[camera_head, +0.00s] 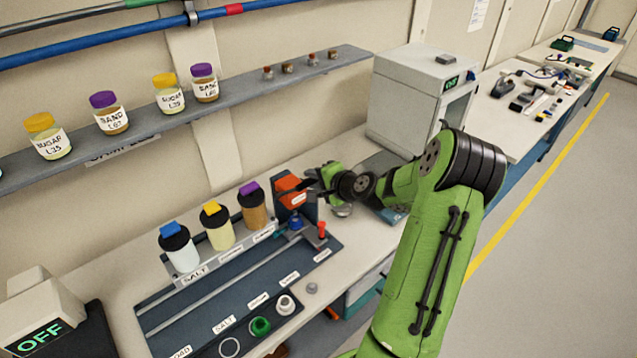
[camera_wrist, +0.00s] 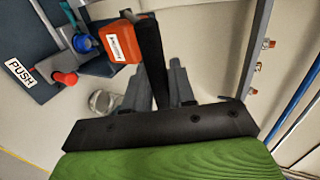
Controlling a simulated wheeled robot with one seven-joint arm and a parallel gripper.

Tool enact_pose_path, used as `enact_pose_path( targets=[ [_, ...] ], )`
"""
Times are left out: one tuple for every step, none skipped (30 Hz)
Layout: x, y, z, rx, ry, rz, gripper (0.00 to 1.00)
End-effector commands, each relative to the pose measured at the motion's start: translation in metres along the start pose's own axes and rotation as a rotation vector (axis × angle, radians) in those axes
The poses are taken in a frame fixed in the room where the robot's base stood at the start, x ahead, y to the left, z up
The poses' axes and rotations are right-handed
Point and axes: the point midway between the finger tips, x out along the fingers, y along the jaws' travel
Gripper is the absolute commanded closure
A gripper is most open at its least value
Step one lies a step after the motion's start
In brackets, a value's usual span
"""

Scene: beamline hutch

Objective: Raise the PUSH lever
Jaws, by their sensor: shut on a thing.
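A PUSH label (camera_wrist: 20,72) lies beside a lever with a red knob (camera_wrist: 66,78) on the dark blue plate in the wrist view. The red knob also shows in the head view (camera_head: 322,229), at the plate's right end. My gripper (camera_wrist: 160,75) is shut on a dark bar (camera_wrist: 149,45) beside an orange block (camera_wrist: 116,42) with a white label too small to read. In the head view the orange block (camera_head: 288,184) stands just left of my gripper (camera_head: 314,178). The gripper's fingertips are partly hidden there. My gripper is apart from the red knob.
A small clear glass vessel (camera_wrist: 104,102) stands close to my fingers. Blue parts (camera_head: 295,221) sit near the red knob. Three capped jars (camera_head: 219,227) stand left of the orange block. A white cabinet (camera_head: 405,105) stands behind my arm. A shelf (camera_head: 130,139) runs along the wall.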

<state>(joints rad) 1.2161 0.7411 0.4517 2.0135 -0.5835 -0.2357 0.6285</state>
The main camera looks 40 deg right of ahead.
Motion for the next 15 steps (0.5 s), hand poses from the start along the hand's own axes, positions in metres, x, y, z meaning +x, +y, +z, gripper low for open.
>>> enact_pose_path(
  targets=[
    [-0.0007,-0.0055,0.0004,-0.003,0.000,-0.004,1.00],
    [-0.0009,-0.0068,0.0004,-0.002,-0.001,-0.004,1.00],
    [-0.0011,-0.0082,0.0005,-0.002,-0.001,-0.004,1.00],
    [-0.0013,-0.0091,0.0005,-0.002,-0.001,-0.004,1.00],
    [-0.0014,-0.0099,0.0005,-0.002,-0.001,-0.004,1.00],
    [-0.0015,-0.0108,0.0006,-0.002,-0.001,-0.004,1.00],
    [-0.0015,-0.0113,0.0006,-0.002,-0.002,-0.004,1.00],
    [-0.0016,-0.0117,0.0006,-0.001,-0.002,-0.004,1.00],
    [-0.0016,-0.0122,0.0007,-0.001,-0.002,-0.004,1.00],
    [-0.0016,-0.0125,0.0007,-0.001,-0.002,-0.004,1.00],
    [-0.0016,-0.0127,0.0007,-0.001,-0.002,-0.004,1.00],
    [-0.0016,-0.0130,0.0007,-0.001,-0.002,-0.004,1.00],
    [-0.0015,-0.0132,0.0008,-0.001,-0.002,-0.004,1.00],
    [-0.0015,-0.0133,0.0008,-0.001,-0.002,-0.005,1.00],
    [-0.0015,-0.0135,0.0008,-0.001,-0.002,-0.005,1.00]
  ],
)
